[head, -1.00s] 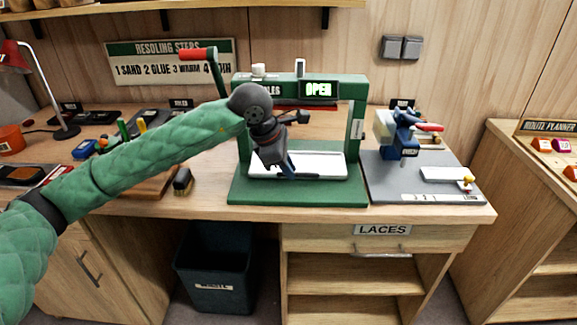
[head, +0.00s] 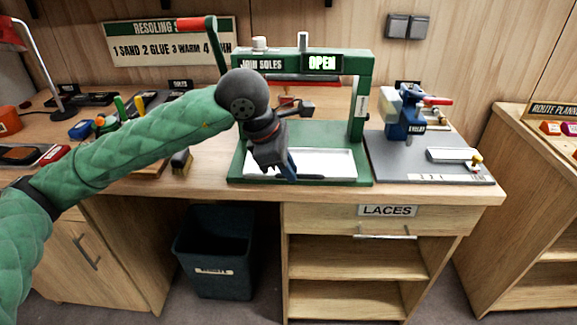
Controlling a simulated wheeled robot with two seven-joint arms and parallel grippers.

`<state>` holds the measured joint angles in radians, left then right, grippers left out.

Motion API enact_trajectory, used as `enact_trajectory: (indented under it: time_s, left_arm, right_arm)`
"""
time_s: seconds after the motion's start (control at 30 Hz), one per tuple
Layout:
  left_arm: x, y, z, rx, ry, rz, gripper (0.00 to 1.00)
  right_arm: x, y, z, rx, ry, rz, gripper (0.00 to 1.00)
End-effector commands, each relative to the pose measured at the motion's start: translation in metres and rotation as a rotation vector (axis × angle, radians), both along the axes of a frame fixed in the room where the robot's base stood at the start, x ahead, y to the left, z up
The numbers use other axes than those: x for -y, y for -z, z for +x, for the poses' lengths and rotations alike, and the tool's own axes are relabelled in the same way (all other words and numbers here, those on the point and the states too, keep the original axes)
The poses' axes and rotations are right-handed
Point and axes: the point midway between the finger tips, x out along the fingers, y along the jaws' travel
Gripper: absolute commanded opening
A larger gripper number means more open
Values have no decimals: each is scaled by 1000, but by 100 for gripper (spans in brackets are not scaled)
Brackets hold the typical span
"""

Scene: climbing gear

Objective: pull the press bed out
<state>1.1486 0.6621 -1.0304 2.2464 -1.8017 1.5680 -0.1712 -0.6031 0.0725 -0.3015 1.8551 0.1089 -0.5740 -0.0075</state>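The press (head: 364,100) is a green frame on a green base, with a lit "OPEN" display and a red-handled lever raised at the left. The press bed (head: 325,162) is a flat white tray lying on the base, its front edge close to the base's front edge. My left gripper (head: 289,170) reaches down over the bed from the left, its blue-edged fingers together at the bed's front rim and seemingly closed on it. The wrist hides part of the bed's left side and the exact contact. My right gripper is not in view.
A grey board with a blue clamp device (head: 403,118) stands close to the right of the press. A brush (head: 181,161) lies to the left under my arm. The bench's front edge is just before the press, above a LACES drawer (head: 387,211) and a dark bin (head: 214,250).

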Motion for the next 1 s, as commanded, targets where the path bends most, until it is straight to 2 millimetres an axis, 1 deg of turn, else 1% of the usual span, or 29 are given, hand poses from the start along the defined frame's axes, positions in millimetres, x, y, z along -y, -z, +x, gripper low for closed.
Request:
enact_trajectory:
  time_s: [0.03,0.1,0.37,0.47,0.57,0.8,1.0]
  left_arm:
    - [0,0,0,1,0,0,21]
    - [0,0,0,1,0,0,33]
    - [0,0,0,1,0,0,33]
    - [-2,-4,0,2,-1,0,33]
    - [-6,-14,-2,3,-1,1,33]
    - [-20,-47,-8,3,-1,0,33]
    - [-29,-66,-11,1,-2,0,33]
  right_arm:
    - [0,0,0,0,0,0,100]
    - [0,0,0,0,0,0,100]
    - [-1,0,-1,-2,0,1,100]
    - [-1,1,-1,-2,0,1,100]
    - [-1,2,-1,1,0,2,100]
    - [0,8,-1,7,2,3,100]
    - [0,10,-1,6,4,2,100]
